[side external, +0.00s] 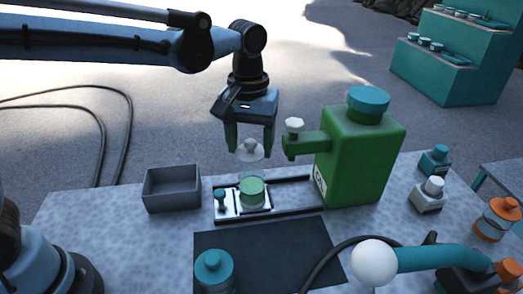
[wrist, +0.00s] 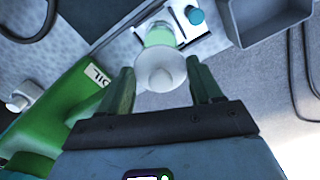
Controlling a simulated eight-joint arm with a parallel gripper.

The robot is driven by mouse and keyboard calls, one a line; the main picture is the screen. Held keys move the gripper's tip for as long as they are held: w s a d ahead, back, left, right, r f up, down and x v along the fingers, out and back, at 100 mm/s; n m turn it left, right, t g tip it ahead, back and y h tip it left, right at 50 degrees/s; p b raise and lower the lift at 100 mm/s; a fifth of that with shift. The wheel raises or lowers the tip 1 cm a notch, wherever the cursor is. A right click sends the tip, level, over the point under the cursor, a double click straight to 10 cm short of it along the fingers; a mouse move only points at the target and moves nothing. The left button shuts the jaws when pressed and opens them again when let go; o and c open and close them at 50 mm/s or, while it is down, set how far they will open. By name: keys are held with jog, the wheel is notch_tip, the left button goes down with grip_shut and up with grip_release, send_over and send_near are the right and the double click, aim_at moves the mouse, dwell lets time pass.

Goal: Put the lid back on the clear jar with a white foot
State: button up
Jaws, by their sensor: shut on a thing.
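The clear jar (side external: 252,192) with green contents stands upright on the railed tray (side external: 301,211). It also shows in the wrist view (wrist: 159,37). Its foot is hard to make out. The pale lid (side external: 250,155) with a round knob is directly over the jar, roughly level. In the wrist view the lid (wrist: 160,72) covers part of the jar. My gripper (side external: 250,147) points down and is shut on the lid, with its green fingers on either side of the knob.
A green canister (side external: 358,155) with a side spout stands close right of my gripper. A grey open bin (side external: 171,190) stands left of the tray. A small teal-capped item (side external: 221,198) is beside the jar. A dark mat (side external: 265,256) and teal-topped container (side external: 213,268) are in front.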

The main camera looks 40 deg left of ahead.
jog(key=shift+f, duration=2.8)
jog(key=shift+f, duration=0.15)
jog(key=o, duration=1.1)
jog(key=shift+o, duration=0.5)
jog(key=shift+r, duration=3.5)
grip_shut()
